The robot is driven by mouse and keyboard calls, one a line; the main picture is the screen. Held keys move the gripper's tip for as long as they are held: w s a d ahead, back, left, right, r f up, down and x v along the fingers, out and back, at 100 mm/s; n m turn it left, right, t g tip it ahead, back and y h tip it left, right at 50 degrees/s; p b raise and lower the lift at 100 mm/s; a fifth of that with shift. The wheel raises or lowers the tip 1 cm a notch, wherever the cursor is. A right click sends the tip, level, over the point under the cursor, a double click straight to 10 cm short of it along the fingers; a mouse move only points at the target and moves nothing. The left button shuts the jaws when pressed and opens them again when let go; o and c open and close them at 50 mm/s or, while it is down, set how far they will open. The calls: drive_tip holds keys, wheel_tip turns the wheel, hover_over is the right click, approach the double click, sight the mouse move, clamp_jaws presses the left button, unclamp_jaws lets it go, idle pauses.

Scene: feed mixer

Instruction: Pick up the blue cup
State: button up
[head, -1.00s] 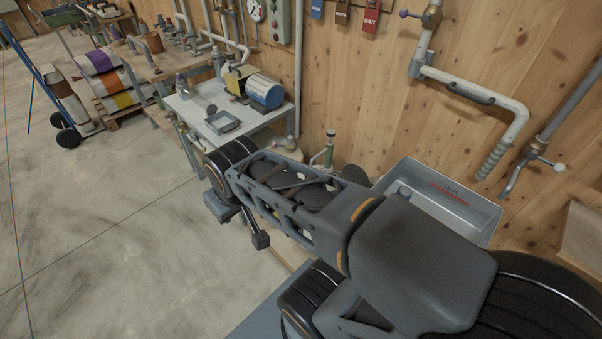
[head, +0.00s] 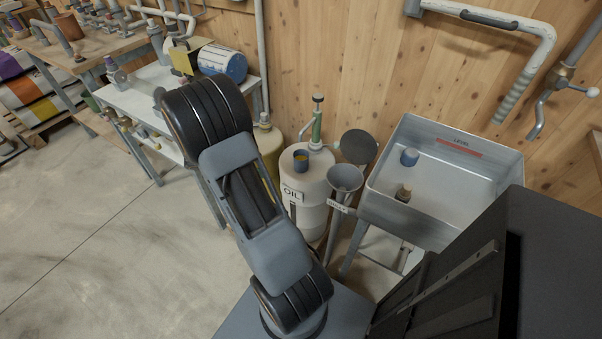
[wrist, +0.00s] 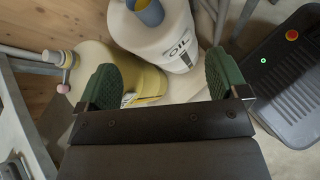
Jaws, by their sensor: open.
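A blue cup (head: 301,164) with a yellow inside stands on the white container labelled OIL (head: 318,205) in the head view. The cup also shows at the top edge of the wrist view (wrist: 151,14), partly cut off. My gripper (wrist: 164,88) shows in the wrist view with its two green fingertips wide apart, open and empty. The cup is beyond the fingertips, apart from them. In the head view my gripper is hidden.
A grey funnel (head: 345,178) and a dark round disc (head: 358,146) are close right of the OIL container. A green hand pump (head: 316,128) rises behind the cup. A yellowish gas bottle (head: 268,145) stands left of it. The wooden wall is behind. Floor at left is clear.

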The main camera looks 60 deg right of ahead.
sight(295, 163)
drive_tip(key=s+d+f+n+b, duration=0.1)
drive_tip(key=d+f, duration=0.3)
drive_tip(key=s+d+f+n+h+b, duration=0.1)
drive_tip(key=d+f, duration=0.2)
drive_tip(key=d, duration=0.1)
drive_tip(key=s+d+f+n+h+b, duration=0.1)
drive_tip(key=d+f, duration=0.3)
drive_tip(key=shift+s+f+g, duration=0.1)
drive_tip(key=shift+f+g, duration=0.2)
drive_tip(key=shift+f, duration=0.05)
drive_tip(key=shift+b+x, duration=0.55)
drive_tip(key=shift+x, duration=2.35)
drive_tip(key=shift+d+r, duration=0.1)
drive_tip(key=shift+r, duration=0.05)
drive_tip(key=c, duration=1.1)
drive_tip(key=shift+c, duration=0.2)
drive_tip(key=shift+r, duration=0.2)
